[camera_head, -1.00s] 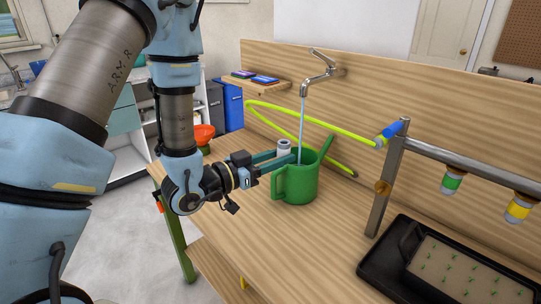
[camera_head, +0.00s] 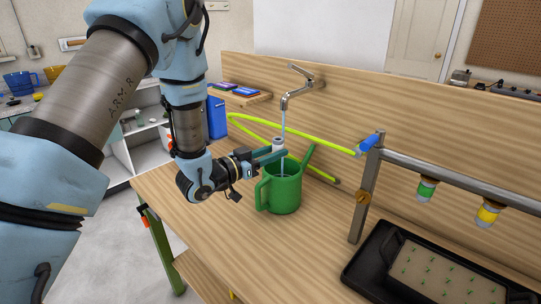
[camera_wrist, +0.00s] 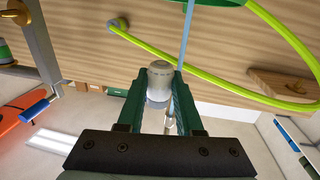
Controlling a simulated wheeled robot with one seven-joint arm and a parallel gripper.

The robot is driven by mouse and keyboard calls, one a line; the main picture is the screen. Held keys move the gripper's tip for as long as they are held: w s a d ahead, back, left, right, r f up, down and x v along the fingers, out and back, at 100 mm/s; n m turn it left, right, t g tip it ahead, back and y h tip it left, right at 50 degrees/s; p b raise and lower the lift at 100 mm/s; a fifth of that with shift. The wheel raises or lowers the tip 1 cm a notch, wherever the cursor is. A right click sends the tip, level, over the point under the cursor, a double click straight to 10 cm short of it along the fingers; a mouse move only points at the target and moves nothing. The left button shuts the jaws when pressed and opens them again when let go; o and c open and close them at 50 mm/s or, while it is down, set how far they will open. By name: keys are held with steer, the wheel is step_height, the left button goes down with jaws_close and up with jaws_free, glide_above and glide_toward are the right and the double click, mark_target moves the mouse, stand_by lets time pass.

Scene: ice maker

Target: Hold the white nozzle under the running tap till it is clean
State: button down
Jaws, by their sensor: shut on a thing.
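My gripper (camera_head: 272,154) is shut on the white nozzle (camera_head: 278,144), which stands up between the fingertips above the green watering can (camera_head: 280,195). The nozzle also shows in the wrist view (camera_wrist: 160,78), pale grey-white, with no clear dirt visible on it. The tap (camera_head: 301,84) on the wooden back panel is running. Its thin water stream (camera_head: 283,120) comes down right at the nozzle in the head view. In the wrist view the stream (camera_wrist: 187,35) passes close to the nozzle's right side, by the right finger. I cannot tell whether water touches the nozzle.
A yellow-green hose (camera_head: 320,146) runs behind the can. A metal rail (camera_head: 440,171) with green and yellow nozzles is at the right, above a black tray (camera_head: 372,262) with a seedling bed. The bench top left of the can is clear.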

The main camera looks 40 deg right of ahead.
steer(key=shift+w+d+b, duration=0.25)
steer(key=shift+w+d, duration=0.45)
steer(key=shift+d, duration=0.3)
steer(key=shift+w+d+b, duration=0.2)
steer(key=shift+w+d, duration=0.5)
steer(key=shift+d, duration=0.25)
